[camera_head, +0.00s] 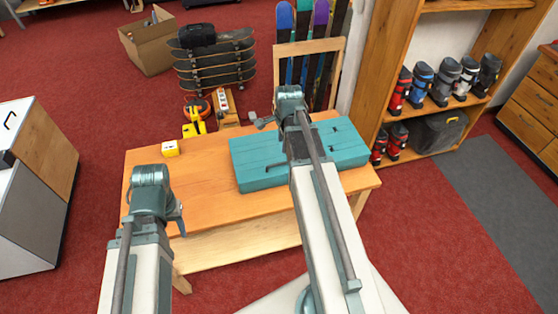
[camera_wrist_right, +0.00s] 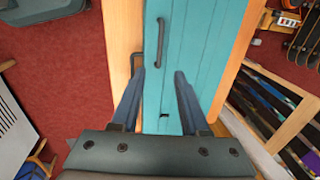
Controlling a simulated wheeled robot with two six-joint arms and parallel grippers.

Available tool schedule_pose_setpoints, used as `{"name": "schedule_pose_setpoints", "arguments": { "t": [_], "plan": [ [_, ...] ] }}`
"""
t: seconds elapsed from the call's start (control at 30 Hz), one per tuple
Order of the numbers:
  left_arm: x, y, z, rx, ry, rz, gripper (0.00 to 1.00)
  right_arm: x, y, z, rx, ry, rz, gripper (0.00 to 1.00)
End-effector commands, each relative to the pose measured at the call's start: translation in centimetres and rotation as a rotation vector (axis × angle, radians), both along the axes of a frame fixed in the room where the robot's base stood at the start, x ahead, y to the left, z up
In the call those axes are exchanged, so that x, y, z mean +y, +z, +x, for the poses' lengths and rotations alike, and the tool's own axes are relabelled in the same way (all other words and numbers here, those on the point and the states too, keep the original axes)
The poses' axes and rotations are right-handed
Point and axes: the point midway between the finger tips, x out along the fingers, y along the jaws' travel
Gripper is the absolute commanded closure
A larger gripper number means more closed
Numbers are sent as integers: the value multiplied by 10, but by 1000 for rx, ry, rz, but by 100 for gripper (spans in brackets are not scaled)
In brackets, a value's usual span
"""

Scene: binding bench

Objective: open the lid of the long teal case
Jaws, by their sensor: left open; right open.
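The long teal case (camera_head: 262,172) lies on the wooden table, partly covered by my right arm in the head view. Its lid looks shut. In the right wrist view the case (camera_wrist_right: 210,50) runs up the picture, with a dark bar handle (camera_wrist_right: 167,48) on its top and a dark loop (camera_wrist_right: 136,62) at its left edge. My right gripper (camera_wrist_right: 161,72) is open and empty over the case, with the bar handle beyond its fingertips. In the head view the right gripper (camera_head: 262,122) shows near the case's far side. My left gripper (camera_head: 181,220) is open near the table's left front, away from the case.
The tabletop left of the case is mostly clear. Behind the table are a wooden rack with skis (camera_head: 310,45) and stacked skateboards (camera_head: 215,65). A boot shelf (camera_head: 450,110) stands at right.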

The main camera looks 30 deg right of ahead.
Motion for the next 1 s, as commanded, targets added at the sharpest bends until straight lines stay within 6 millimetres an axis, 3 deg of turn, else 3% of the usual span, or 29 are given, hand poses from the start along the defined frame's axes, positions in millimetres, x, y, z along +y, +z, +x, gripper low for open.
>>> {"name": "schedule_pose_setpoints", "arguments": {
  "t": [0.8, 1.0],
  "plan": [
    [0, -111, 0, 0, -8, 2, 50, -5, -111, 21, 1, 3, 0, 55],
    [0, -128, 0, 0, -7, 2, 50, -5, -128, 24, 1, 3, 0, 55]
  ]
}}
